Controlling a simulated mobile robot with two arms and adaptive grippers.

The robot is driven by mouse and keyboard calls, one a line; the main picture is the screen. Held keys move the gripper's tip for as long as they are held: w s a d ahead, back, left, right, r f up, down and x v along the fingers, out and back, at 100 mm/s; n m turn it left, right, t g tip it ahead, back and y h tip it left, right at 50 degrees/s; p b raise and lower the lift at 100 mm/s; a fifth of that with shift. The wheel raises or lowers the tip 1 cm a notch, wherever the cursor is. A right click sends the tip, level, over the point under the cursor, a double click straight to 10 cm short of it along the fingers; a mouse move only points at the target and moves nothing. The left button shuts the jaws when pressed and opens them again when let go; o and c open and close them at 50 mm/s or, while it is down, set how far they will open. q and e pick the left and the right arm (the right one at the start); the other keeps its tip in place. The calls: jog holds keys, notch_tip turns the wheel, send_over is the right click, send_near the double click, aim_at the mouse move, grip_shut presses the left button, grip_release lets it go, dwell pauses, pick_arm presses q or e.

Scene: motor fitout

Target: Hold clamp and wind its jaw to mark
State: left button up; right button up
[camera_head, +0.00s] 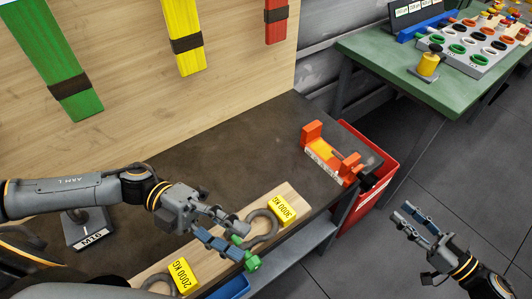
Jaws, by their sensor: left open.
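An orange clamp (322,152) with a pale scale strip along its side sits at the right end of the dark bench, near its edge. A dark part shows at its right end; the mark cannot be made out. My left gripper (246,241) is open, at the front of the bench, left of and apart from the clamp. Its fingers are over the wooden board, close to a green shackle pin (252,262). My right gripper (405,212) is over the floor, right of the bench and away from the clamp.
The wooden board (222,250) holds shackles and yellow weight labels. A red bin (378,192) stands beside the bench end, by the clamp. A green table (385,58) stands behind right. The bench middle (235,155) is clear.

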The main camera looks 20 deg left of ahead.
pick_arm(q)
jog(key=w+f+m+t, duration=0.1)
jog(key=w+m+t, duration=0.1)
jog(key=w, duration=0.3)
jog(key=w+d+f+m+t, duration=0.1)
jog(key=w+m+t, duration=0.1)
jog(key=w+t, duration=0.2)
jog(key=w+d+f+m+t, duration=0.1)
jog(key=w+t, duration=0.3)
jog(key=w, duration=0.2)
jog(key=shift+w+f+m, duration=0.25)
jog(key=shift+m, duration=0.15)
jog(key=w+a+f+m+t+y, duration=0.2)
jog(key=w+f+t+y, duration=0.1)
jog(key=w+t, duration=0.25)
jog(key=m+t+y, duration=0.1)
jog(key=t+y, duration=0.1)
jog(key=y, duration=0.2)
send_near(304, 133)
jog(key=v, duration=0.3)
jog(key=shift+s+d, duration=0.1)
jog(key=shift+s, duration=0.1)
jog(key=shift+w+m+t, duration=0.2)
jog(key=shift+m+t, duration=0.05)
jog(key=shift+m, duration=0.05)
jog(key=x, duration=1.3)
jog(key=shift+w+d+f, duration=0.15)
jog(key=shift+w+d, duration=0.05)
jog(key=shift+c, duration=0.4)
grip_shut()
